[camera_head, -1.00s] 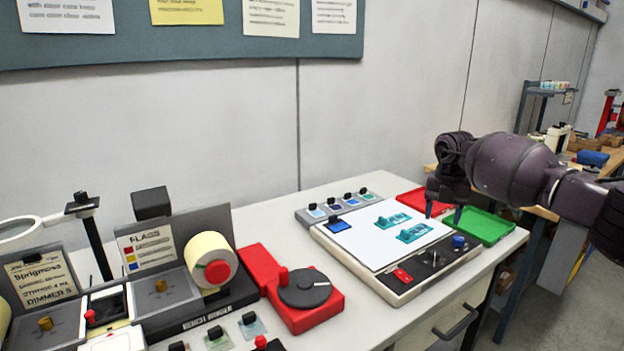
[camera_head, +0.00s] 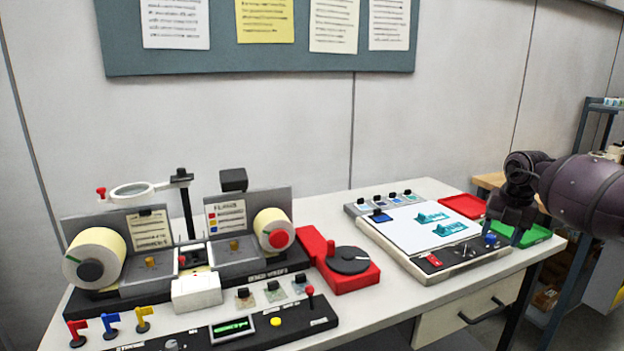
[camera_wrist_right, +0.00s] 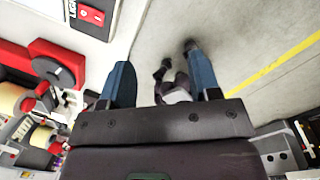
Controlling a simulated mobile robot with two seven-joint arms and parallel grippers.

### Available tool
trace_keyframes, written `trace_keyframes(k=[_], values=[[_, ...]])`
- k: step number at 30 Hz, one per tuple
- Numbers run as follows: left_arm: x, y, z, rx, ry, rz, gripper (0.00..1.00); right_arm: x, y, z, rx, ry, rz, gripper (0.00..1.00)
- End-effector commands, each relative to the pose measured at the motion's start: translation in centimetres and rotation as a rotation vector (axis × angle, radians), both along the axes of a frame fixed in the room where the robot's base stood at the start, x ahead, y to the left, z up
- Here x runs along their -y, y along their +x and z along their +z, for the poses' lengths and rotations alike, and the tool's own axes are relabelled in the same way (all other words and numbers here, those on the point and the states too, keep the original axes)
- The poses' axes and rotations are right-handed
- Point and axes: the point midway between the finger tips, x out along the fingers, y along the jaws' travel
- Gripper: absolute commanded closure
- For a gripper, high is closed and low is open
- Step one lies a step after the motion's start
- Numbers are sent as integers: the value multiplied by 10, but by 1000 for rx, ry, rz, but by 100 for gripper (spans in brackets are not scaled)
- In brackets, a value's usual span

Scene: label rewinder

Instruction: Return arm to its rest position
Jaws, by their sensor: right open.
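My right arm comes in from the right edge of the head view. Its gripper (camera_head: 507,226) hangs over the right side of the table, by the green tray (camera_head: 530,236) and the white-topped panel (camera_head: 415,228). In the right wrist view the two blue fingers (camera_wrist_right: 165,85) are spread apart with nothing between them. The floor and the table's edge show beyond them. My left gripper is in neither view.
The label rewinder bench (camera_head: 180,270) with its rolls and flags stands at the left. A red unit with a black disc (camera_head: 349,260) sits mid-table. A red tray (camera_head: 463,206) lies behind the green one. Bare tabletop (camera_head: 335,208) shows behind the red unit.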

Motion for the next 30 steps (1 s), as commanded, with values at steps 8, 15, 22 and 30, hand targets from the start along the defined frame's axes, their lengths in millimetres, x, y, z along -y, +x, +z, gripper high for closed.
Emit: trace_keyframes(k=[8, 15, 22, 30], values=[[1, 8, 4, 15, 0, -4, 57, -85, 38, 35, 335, 286, 220, 43], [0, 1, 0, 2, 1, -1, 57, -213, 43, 78, 666, 720, 340, 43], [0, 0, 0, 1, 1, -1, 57, -286, 13, 70, 838, 1167, 139, 43], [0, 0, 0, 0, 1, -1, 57, -292, -24, 17, 832, 1460, -334, 43]])
